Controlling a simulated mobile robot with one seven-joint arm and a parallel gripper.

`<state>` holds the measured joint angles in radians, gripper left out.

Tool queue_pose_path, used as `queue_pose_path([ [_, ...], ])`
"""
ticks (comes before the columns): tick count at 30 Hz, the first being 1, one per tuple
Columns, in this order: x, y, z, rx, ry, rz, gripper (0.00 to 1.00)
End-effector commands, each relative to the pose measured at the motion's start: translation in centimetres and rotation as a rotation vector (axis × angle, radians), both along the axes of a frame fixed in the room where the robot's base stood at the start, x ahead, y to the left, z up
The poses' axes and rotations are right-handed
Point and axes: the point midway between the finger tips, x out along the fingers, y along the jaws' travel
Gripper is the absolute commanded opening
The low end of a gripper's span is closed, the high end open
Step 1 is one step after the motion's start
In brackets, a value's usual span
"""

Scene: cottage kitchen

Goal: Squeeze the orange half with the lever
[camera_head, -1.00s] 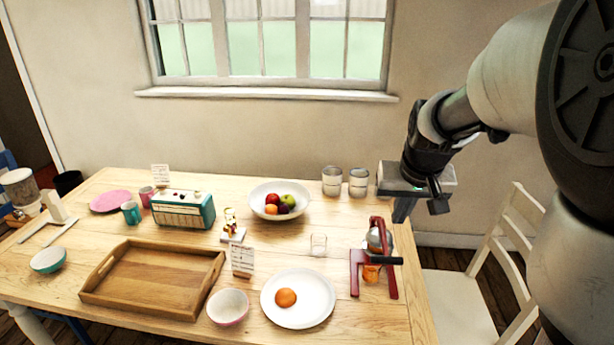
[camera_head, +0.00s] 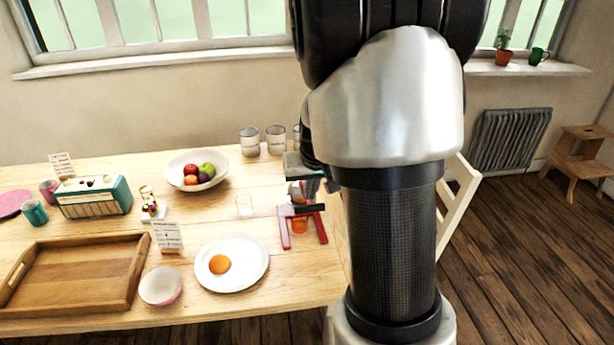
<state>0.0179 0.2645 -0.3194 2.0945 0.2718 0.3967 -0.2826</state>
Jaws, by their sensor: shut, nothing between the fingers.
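The red lever juicer (camera_head: 284,231) stands at the right end of the wooden table. Its lever's black handle (camera_head: 312,208) sticks out roughly level to the right. An orange piece (camera_head: 299,226) shows low inside the red frame, under the lever. Another orange half (camera_head: 219,264) lies on a white plate (camera_head: 249,283). My gripper (camera_head: 312,189) is shut and empty, pointing down just above the juicer and its handle. I cannot tell whether it touches the handle. My own arm hides part of the gripper and the table's right edge.
A wooden tray (camera_head: 70,285), pink bowl (camera_head: 160,287) and card (camera_head: 167,236) are further left. A chair (camera_head: 458,205) stands right of the table.

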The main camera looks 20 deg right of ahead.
Motion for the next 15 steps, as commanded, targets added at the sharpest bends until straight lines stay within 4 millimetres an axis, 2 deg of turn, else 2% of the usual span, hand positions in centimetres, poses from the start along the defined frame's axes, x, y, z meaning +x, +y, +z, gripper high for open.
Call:
queue_pose_path([
  [4, -0.36, 0.06, -0.9, -0.001, 0.001, 0.001, 0.0],
  [15, -0.43, 0.08, -1.07, -0.001, 0.001, 0.001, 0.0],
])
